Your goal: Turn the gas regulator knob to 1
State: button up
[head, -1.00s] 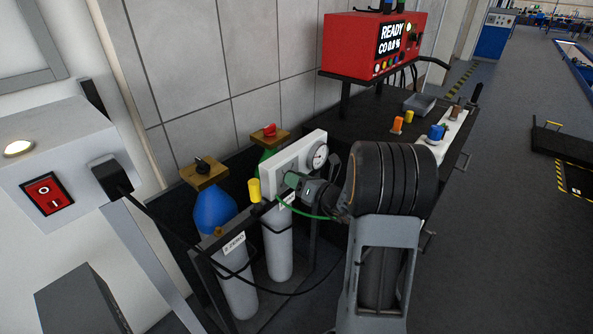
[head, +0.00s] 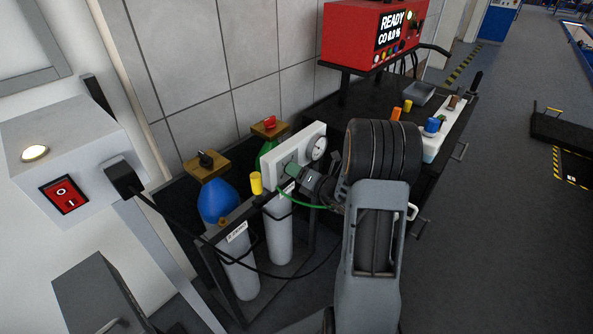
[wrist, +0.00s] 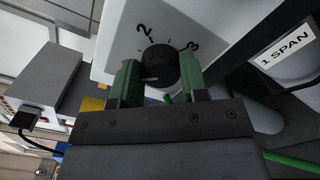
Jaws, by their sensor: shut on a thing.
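The gas regulator knob (wrist: 158,67) is black and round, set in a pale panel with the numerals 2 and 3 printed above it. A faint pale mark shows on its face; its exact setting is hard to read. My gripper (wrist: 158,78) has its two green fingers on either side of the knob and is shut on it. In the head view the gripper (head: 291,172) is at the front of the pale regulator panel (head: 278,180), below left of the round gauge (head: 319,148). The knob is hidden there, and the numeral 1 is not visible.
A blue-topped cylinder (head: 217,203) and a green-topped one (head: 267,152) stand in a dark rack below the panel. A yellow cap (head: 256,183) is beside the panel. A black cable and a green hose run close by. The red analyser (head: 370,40) stands behind.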

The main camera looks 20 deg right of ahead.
jog(key=o, duration=0.9)
jog(key=shift+s, duration=0.1)
jog(key=v, duration=1.3)
jog(key=shift+s+d, duration=0.15)
jog(key=shift+s, duration=0.15)
